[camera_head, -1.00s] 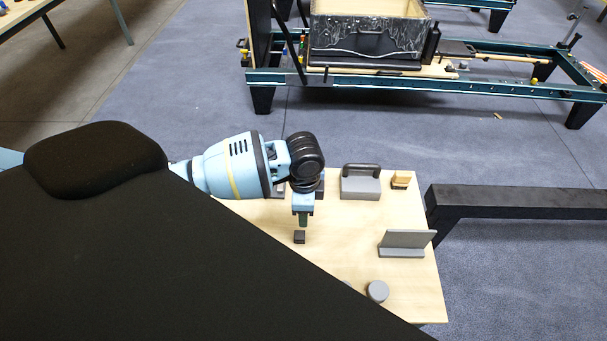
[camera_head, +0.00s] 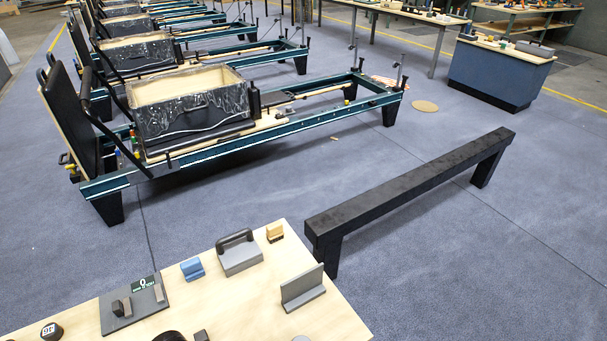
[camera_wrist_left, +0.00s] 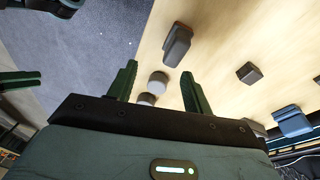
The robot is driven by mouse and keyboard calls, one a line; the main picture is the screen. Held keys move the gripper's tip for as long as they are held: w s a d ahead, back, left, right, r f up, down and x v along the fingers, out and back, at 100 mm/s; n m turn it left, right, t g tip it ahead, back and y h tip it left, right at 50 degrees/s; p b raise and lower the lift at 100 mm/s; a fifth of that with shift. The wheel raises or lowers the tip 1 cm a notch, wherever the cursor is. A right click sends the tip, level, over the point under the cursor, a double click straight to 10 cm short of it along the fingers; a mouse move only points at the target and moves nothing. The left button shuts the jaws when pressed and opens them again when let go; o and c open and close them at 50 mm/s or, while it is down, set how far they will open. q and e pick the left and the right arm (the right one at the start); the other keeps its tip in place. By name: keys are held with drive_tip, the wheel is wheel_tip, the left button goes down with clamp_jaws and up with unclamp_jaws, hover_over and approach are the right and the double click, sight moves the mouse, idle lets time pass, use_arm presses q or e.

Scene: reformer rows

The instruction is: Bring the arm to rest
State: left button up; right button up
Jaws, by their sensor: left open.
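My left gripper shows in the left wrist view (camera_wrist_left: 160,85), with its two dark green fingers apart and nothing between the tips. It is over or beside the light wooden table (camera_wrist_left: 215,40); I cannot tell its exact height. Beyond the fingers lie a grey angled piece (camera_wrist_left: 177,42) and a round grey piece (camera_wrist_left: 158,80). The left arm is not clearly visible in the head view. My right gripper is in neither view.
The table (camera_head: 235,295) holds a grey handled block (camera_head: 240,254), an angled grey plate (camera_head: 303,288), a blue block (camera_head: 192,269), a small brush (camera_head: 274,231) and a dark board (camera_head: 134,305). A black bench (camera_head: 410,185) stands right of it; a reformer (camera_head: 190,105) stands beyond. Carpet between is clear.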

use_arm(q)
drive_tip(key=s+a+r+n+y, duration=0.1)
drive_tip(key=s+a+n, duration=0.3)
drive_tip(key=s, duration=0.5)
drive_tip(key=s+a+r+n+y, duration=0.1)
drive_tip(key=s+a+n, duration=0.25)
drive_tip(key=s, duration=0.55)
drive_tip(key=w+d+f+t+h+p, duration=0.1)
drive_tip(key=w+d+f+t+p, duration=0.1)
drive_tip(key=w+f+t, duration=0.4)
drive_tip(key=shift+w+d+f+t+h, duration=0.15)
drive_tip(key=shift+w+d+t+h, duration=0.15)
drive_tip(key=shift+w+d+t, duration=0.65)
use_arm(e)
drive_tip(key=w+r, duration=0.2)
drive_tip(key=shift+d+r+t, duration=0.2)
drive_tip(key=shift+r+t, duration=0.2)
use_arm(q)
drive_tip(key=shift+s+a+t, duration=0.25)
drive_tip(key=shift+a, duration=0.1)
